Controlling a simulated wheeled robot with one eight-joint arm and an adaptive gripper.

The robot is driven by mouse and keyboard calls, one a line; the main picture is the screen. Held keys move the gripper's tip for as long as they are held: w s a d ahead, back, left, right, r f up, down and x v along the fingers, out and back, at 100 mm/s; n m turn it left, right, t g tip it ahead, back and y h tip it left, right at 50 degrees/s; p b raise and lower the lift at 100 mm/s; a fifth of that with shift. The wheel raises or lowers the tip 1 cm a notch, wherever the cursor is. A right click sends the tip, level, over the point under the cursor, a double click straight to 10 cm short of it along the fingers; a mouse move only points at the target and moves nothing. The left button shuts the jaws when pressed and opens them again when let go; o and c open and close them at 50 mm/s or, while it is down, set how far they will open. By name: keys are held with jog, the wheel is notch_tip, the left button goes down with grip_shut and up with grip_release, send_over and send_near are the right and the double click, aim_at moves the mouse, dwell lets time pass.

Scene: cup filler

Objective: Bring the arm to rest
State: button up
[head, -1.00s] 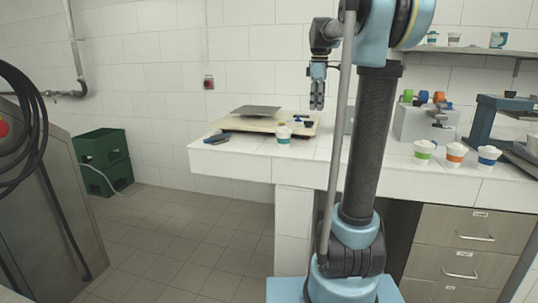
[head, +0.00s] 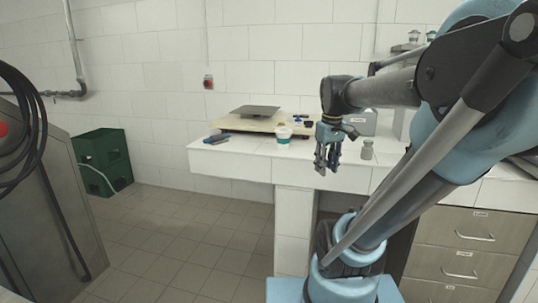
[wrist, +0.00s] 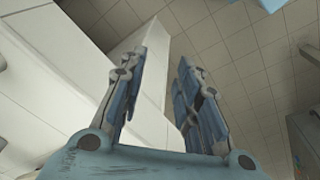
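My gripper (head: 326,168) hangs pointing down at the front edge of the white tiled counter (head: 240,147), near its middle in the head view. In the wrist view my gripper (wrist: 160,75) has its two blue fingers apart with nothing between them. Below the fingers the wrist view shows the counter's edge and the tiled floor (wrist: 235,50). My arm is folded and reaches in from the right of the head view, covering much of the counter's right part.
A white cup with a teal band (head: 284,134) stands on the counter left of my gripper, before a board (head: 232,122) with a grey plate (head: 255,112). A small grey jar (head: 367,149) stands right of it. A green crate (head: 103,155) is on the floor.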

jog(key=s+f+m, duration=0.5)
jog(key=s+f, duration=0.6)
jog(key=f, duration=0.3)
jog(key=shift+f+t, duration=0.35)
jog(key=shift+t, duration=0.05)
